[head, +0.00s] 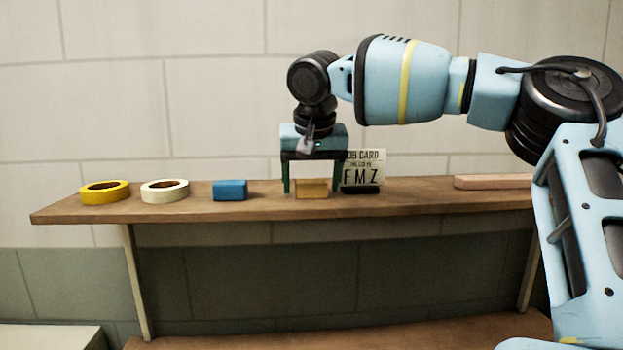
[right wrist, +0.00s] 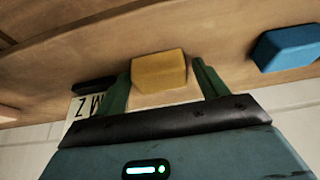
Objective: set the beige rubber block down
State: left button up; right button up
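The beige rubber block (head: 311,189) sits on the wooden shelf (head: 420,193), between the blue block and the job card. It also shows in the right wrist view (right wrist: 158,69), flat on the wood. My right gripper (head: 311,188) points down over the block, with one finger on each side of it. The fingers stand wider than the block, with a gap visible on both sides in the head view, so the gripper is open. The right wrist view shows both green fingers (right wrist: 160,82) apart. My left gripper is not in view.
A blue block (head: 230,190), a white tape roll (head: 165,190) and a yellow tape roll (head: 104,192) stand to the left. The job card (head: 363,166) in its dark holder is close by the right finger. A pinkish bar (head: 495,182) lies farther right, past bare shelf.

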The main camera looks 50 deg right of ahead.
jog(key=shift+o, duration=0.2)
jog(key=shift+r, duration=0.15)
jog(key=v, duration=1.2)
jog(key=shift+w, duration=0.1)
